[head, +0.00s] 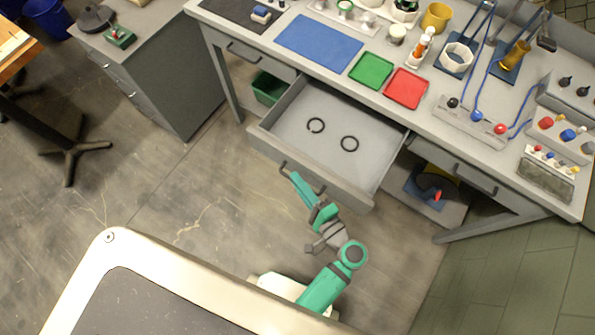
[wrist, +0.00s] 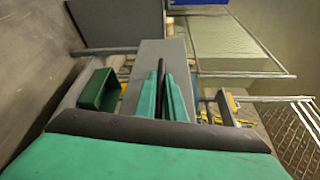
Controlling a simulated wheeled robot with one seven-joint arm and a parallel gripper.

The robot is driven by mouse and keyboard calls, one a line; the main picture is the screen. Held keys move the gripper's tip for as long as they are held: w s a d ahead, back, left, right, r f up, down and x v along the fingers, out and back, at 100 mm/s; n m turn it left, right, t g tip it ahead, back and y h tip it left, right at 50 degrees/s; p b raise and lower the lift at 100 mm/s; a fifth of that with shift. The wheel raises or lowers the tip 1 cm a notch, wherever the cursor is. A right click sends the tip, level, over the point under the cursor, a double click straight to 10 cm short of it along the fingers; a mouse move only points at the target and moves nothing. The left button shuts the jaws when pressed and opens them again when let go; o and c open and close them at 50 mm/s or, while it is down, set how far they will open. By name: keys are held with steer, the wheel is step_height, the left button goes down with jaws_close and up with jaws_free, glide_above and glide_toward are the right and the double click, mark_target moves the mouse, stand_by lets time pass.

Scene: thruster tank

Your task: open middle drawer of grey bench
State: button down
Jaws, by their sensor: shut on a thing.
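The grey bench (head: 215,17) runs across the top of the head view. Its middle drawer (head: 365,187) is pulled well out, with its grey inside exposed. Two dark rings, a left one (head: 308,125) and a right one (head: 342,147), lie flat on the drawer floor. My gripper (head: 293,175) is at the drawer's front handle (head: 284,167), shut on it; the fingers partly cover the bar. In the wrist view my gripper (wrist: 161,95) shows two green fingers close together against the grey drawer front (wrist: 150,52). The exact contact on the bar is hard to see there.
A left drawer (head: 240,60) and a right drawer (head: 465,172) are shut. A green bin (head: 268,88) stands under the bench, left of the open drawer. A grey cabinet (head: 180,90) and a stool base (head: 72,152) stand at left. The floor before the drawer is clear at left.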

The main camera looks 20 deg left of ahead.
steer(key=shift+f, duration=0.1)
steer(key=c, duration=1.8)
jaws_free()
steer(key=shift+c, duration=0.2)
steer(key=v, duration=1)
steer(key=shift+s+d, duration=0.2)
steer(key=shift+d, duration=0.15)
